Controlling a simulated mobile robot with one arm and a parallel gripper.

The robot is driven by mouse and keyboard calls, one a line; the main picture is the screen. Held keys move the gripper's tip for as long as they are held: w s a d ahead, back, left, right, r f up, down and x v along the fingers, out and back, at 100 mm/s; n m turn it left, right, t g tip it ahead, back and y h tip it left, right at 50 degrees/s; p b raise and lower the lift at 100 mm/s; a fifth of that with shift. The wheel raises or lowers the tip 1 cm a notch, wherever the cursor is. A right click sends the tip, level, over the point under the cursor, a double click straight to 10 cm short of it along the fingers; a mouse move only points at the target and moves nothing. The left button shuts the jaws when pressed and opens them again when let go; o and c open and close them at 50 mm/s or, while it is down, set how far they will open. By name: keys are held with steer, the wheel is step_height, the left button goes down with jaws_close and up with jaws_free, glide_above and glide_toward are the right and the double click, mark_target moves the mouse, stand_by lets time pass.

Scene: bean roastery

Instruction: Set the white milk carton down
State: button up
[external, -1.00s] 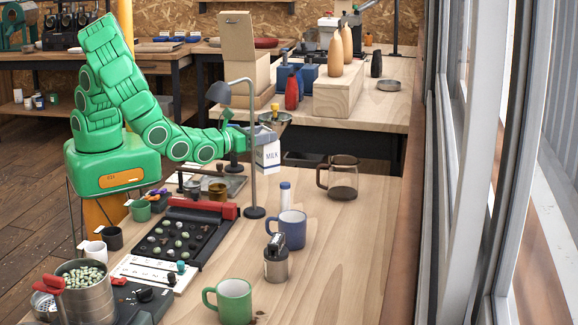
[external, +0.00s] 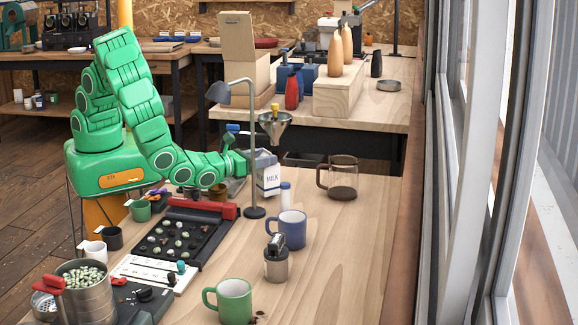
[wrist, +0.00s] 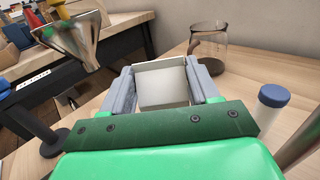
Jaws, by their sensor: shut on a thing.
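The white milk carton (external: 268,178), with dark "MILK" lettering, is upright at or very close to the wooden table top. I cannot tell whether its base touches the wood. My gripper (external: 256,160) is shut on it from the left, behind the lamp post. In the wrist view, the carton (wrist: 163,85) sits between the two grey fingers, with its pale top showing. Its lower part is hidden there by my gripper.
A glass carafe (external: 342,178) stands to the carton's right, and a blue-capped bottle (external: 285,196) stands close in front. The lamp (external: 252,150) and metal funnel (external: 275,125) are close by. A blue mug (external: 289,229) is nearer. Bare table lies right of the mug.

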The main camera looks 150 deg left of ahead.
steer(key=shift+f, duration=0.65)
steer(key=o, duration=1.3)
steer(key=shift+f, duration=0.1)
steer(key=shift+r, duration=0.55)
steer(key=shift+d+r, duration=0.2)
steer(key=d, duration=1.1)
steer(key=shift+d, duration=0.3)
steer(key=shift+r, duration=0.1)
